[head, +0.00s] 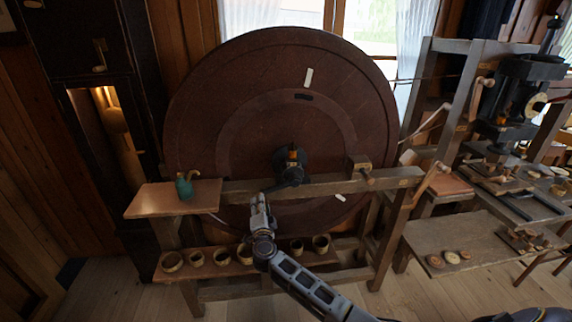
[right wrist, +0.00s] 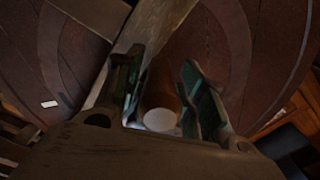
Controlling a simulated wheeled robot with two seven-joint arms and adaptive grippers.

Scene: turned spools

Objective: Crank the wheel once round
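The big red-brown wheel (head: 235,110) stands upright in a wooden frame, with a dark hub (head: 292,160) at its middle. A pale mark (head: 308,78) lies on its upper face. A crank arm runs from the hub down and left to my right gripper (head: 260,205). My left gripper is out of view.
The frame's rail (head: 325,186) crosses in front of the wheel. A green pot (head: 184,188) stands on the left board (head: 145,203). Several small cups (head: 221,257) line the low shelf. A bench with a dark press (head: 515,90) stands at the right.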

